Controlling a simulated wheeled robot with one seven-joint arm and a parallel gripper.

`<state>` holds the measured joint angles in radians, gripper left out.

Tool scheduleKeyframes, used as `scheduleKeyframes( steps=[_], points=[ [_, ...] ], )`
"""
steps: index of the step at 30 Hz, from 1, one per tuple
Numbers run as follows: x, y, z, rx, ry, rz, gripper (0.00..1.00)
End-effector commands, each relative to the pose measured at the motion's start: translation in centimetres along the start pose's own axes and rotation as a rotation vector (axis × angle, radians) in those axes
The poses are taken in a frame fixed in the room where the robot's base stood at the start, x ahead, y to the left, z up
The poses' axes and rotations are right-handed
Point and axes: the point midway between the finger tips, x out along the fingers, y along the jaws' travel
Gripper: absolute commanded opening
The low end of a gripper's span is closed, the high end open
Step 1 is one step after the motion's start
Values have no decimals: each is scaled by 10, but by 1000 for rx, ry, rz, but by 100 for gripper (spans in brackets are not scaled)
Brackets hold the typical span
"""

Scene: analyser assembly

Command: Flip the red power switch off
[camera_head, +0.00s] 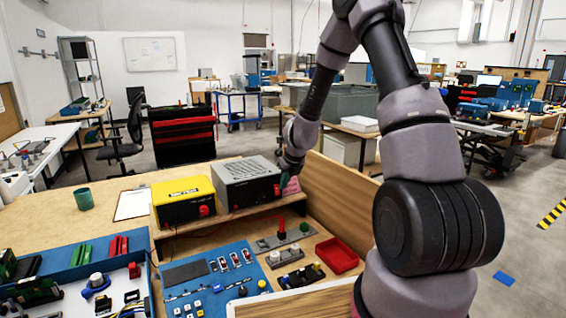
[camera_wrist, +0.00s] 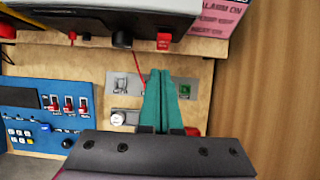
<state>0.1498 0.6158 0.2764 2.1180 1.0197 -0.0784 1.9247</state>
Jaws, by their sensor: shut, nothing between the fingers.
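A red switch (camera_wrist: 163,41) sits at the lower front edge of a grey instrument box (camera_wrist: 110,22), beside a dark round knob (camera_wrist: 122,40). In the head view the grey box (camera_head: 245,180) stands on a wooden shelf, with a red part (camera_head: 277,189) at its right front. My gripper (camera_wrist: 160,73) shows two teal fingers pressed together and empty. Their tips appear just below the red switch in the wrist view, with a visible gap in the picture; the depth between them is unclear. In the head view my gripper (camera_head: 288,166) is by the box's right end, its fingertips not clear.
A yellow instrument (camera_head: 183,200) stands left of the grey box. A pink alarm sign (camera_wrist: 215,18) is to the right, near a wooden side wall (camera_head: 335,200). Below are a blue panel with red toggles (camera_head: 215,280), a grey plate with a red lever (camera_head: 281,228) and a red tray (camera_head: 337,256).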

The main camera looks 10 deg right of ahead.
Motion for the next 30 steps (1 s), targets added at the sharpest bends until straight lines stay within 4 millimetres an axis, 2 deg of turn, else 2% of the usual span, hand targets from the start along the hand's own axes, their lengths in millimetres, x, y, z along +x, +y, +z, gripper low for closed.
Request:
scheduleKeyframes(
  steps=[14,30],
  points=[
    [-32,2,16,-7,-1,-2,0],
    [-83,2,41,-4,-2,0,0]
  ],
)
